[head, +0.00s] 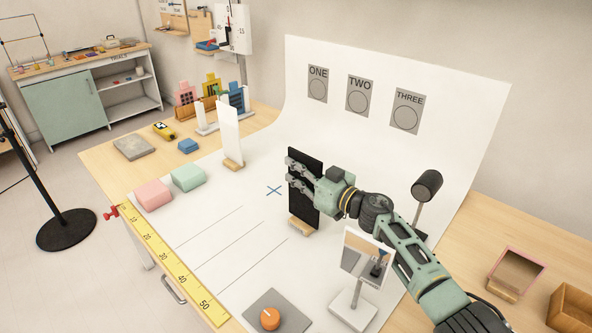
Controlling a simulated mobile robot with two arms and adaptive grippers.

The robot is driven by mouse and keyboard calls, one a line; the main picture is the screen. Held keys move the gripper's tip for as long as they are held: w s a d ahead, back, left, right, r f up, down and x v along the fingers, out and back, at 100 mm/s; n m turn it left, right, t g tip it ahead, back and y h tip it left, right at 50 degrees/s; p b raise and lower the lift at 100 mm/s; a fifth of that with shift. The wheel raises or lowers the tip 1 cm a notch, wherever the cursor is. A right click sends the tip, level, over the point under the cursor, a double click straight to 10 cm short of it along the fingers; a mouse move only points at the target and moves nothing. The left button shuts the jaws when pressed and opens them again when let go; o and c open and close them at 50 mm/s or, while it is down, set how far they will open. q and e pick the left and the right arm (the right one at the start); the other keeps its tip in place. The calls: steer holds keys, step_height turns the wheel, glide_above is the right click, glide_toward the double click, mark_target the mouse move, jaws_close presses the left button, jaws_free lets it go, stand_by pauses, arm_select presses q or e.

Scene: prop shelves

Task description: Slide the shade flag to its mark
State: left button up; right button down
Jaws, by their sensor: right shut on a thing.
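The shade flag (314,203), a black upright panel on a small wooden foot (302,225), stands on the white backdrop sheet. My right gripper (302,172) comes in from the right and is shut on the black panel, its fingers lying across the upper part. A blue cross mark (274,190) is drawn on the sheet just left of the panel, with a small gap between them. My left gripper is not in view.
A white panel (229,133) stands farther back left. Pink (154,194) and green (188,177) blocks lie near the yellow ruler (170,262). A small mirror (367,256) and a black lamp (427,185) stand close to my right arm. An orange knob (269,319) is in front.

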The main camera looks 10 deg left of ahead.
steer(key=c, duration=1.8)
jaws_free()
steer(key=shift+c, duration=0.2)
steer(key=shift+s+d+f, duration=0.1)
steer(key=shift+d, duration=0.05)
steer(key=v, duration=1.1)
steer(key=shift+s+d, duration=0.25)
